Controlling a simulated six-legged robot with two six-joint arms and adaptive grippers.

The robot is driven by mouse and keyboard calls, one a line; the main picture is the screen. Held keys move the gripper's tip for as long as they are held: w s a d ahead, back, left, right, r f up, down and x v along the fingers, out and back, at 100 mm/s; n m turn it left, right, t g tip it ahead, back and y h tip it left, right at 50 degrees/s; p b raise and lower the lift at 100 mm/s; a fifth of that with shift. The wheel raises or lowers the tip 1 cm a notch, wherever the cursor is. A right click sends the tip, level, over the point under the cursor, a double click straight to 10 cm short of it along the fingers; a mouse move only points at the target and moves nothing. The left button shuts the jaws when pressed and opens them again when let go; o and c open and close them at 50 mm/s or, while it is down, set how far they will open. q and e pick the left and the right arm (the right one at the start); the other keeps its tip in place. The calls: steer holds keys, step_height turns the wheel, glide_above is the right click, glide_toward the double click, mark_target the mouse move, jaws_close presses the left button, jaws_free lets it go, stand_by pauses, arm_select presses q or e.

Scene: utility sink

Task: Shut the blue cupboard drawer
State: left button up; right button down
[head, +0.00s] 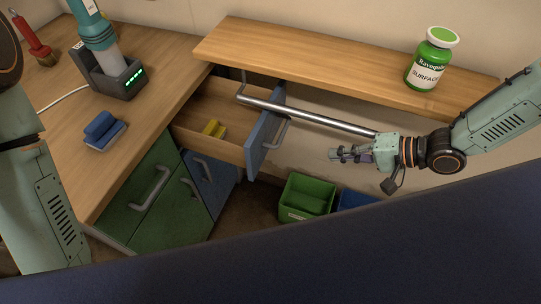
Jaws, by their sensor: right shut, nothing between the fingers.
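The blue cupboard drawer (262,131) is pulled open, its blue front facing right with a grey handle (278,134). My right gripper (337,153) is shut and empty. It is to the right of the drawer front, apart from it, with its fingers pointing left toward the handle. My left arm shows at the left edge, but its gripper is out of view.
A metal rail (320,120) runs above the drawer front toward my right wrist. Green (307,194) and blue (355,199) bins stand below the right gripper. A green bottle (431,62) stands on the wooden shelf (330,60). A blue brush-like object (103,130) lies on the left counter.

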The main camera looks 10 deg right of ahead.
steer(key=b, duration=0.6)
glide_toward(259, 153)
step_height(259, 153, down, 3)
steer(key=w+a, duration=0.2)
steer(key=a, duration=0.1)
steer(key=shift+w+a+f+b, duration=0.2)
steer(key=shift+w+b, duration=0.1)
steer(key=shift+b, duration=0.05)
steer(key=shift+w+a, duration=0.4)
steer(key=shift+a, duration=0.1)
steer(key=shift+a, duration=0.1)
